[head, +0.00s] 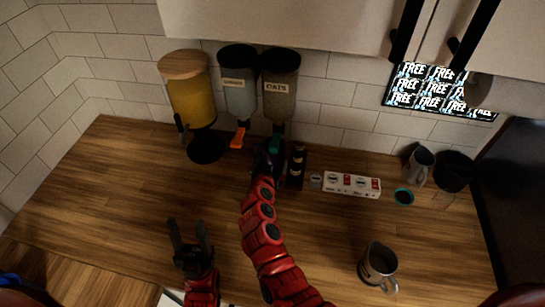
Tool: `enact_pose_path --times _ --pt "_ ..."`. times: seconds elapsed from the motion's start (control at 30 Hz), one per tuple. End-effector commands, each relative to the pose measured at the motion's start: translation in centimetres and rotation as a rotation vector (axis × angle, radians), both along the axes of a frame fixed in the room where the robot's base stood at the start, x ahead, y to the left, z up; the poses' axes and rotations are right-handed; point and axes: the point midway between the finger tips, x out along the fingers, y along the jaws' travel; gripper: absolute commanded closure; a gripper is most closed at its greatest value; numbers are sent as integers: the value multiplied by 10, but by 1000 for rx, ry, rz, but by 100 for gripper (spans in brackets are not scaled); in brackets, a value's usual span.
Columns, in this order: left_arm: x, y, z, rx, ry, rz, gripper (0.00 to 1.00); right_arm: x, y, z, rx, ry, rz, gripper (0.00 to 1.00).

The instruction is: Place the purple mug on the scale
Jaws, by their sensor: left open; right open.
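My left gripper (188,228) is open and empty over the counter at the lower left, its two dark fingers pointing up the picture. My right gripper (269,157) is below the oats dispenser, at the end of the red arm. It is open; a dark, slightly purple patch shows there, but I cannot tell whether it is the purple mug or part of the gripper. No mug is clearly purple. I cannot clearly identify a scale. A white flat thing (168,298) shows at the bottom edge, partly hidden by my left arm.
A grey mug (378,264) stands at the front right, another (418,165) at the back right beside a dark container (455,170). A red-and-white box (352,185) lies right of my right gripper. Dispensers (190,88) line the back wall. The left counter (110,190) is clear.

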Motion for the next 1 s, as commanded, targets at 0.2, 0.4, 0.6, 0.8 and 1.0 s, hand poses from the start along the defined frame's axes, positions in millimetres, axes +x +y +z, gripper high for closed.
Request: enact_pose_path --times 0.2,0.4,0.6,0.8,1.0 --pt "0 0 8 0 0 0 50 -42 9 19 2 -3 3 0" --pt "0 0 9 0 0 0 50 -67 14 28 1 -2 4 0" --pt "0 0 9 0 0 0 50 -75 15 32 -1 -1 3 0" --pt "0 0 9 0 1 0 50 -75 14 32 -1 -1 3 0" --pt "0 0 9 0 0 0 50 -75 14 32 0 -1 2 0"
